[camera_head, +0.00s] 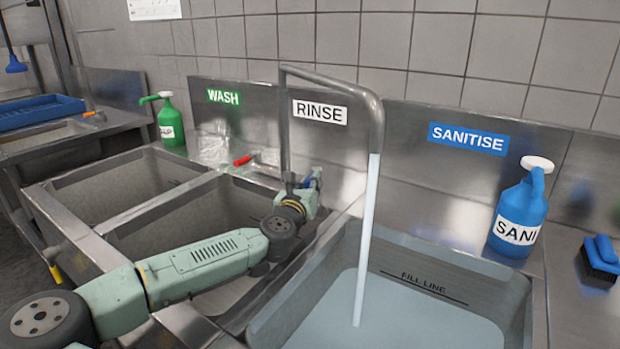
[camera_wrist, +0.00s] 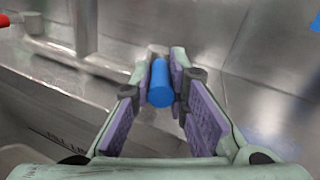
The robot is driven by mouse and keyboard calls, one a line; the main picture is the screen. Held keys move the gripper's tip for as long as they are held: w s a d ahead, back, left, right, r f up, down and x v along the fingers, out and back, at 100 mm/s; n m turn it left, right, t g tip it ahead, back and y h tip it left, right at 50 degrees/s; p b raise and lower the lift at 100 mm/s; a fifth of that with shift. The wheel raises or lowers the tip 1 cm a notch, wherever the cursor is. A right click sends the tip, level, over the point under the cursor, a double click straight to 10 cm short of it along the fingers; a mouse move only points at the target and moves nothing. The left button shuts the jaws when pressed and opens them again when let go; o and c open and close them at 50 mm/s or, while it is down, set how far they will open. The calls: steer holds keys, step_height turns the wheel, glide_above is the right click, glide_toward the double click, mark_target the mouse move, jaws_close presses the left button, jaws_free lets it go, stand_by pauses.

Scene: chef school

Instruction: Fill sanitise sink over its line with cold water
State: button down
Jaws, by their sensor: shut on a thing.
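The sanitise sink (camera_head: 262,318) is at the lower right in the head view, under the blue SANITISE label (camera_head: 468,139). Water (camera_head: 410,325) stands in it, its surface below the FILL LINE mark (camera_head: 432,286). A stream (camera_head: 367,240) runs from the tall metal spout (camera_head: 377,115) into the sink. My gripper (camera_head: 312,180) is at the tap behind the sinks. In the wrist view my gripper (camera_wrist: 160,85) is shut on the blue tap handle (camera_wrist: 160,92). The red tap handle shows in the head view (camera_head: 243,160), apart from my gripper.
The wash sink (camera_head: 75,185) and rinse sink (camera_head: 150,212) lie to the left. A green bottle (camera_head: 171,125) stands behind them. A blue sanitiser bottle (camera_head: 520,215) and blue brush (camera_head: 602,258) are at the right. The tall spout rises close to my gripper.

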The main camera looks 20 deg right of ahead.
steer(key=shift+s+d+n+y, duration=0.1)
steer(key=shift+d+n+y, duration=0.1)
steer(key=shift+n+y, duration=0.15)
steer(key=c, duration=1.6)
jaws_free()
steer(key=shift+o, duration=0.2)
steer(key=v, duration=1.2)
steer(key=shift+s+d+f, duration=0.1)
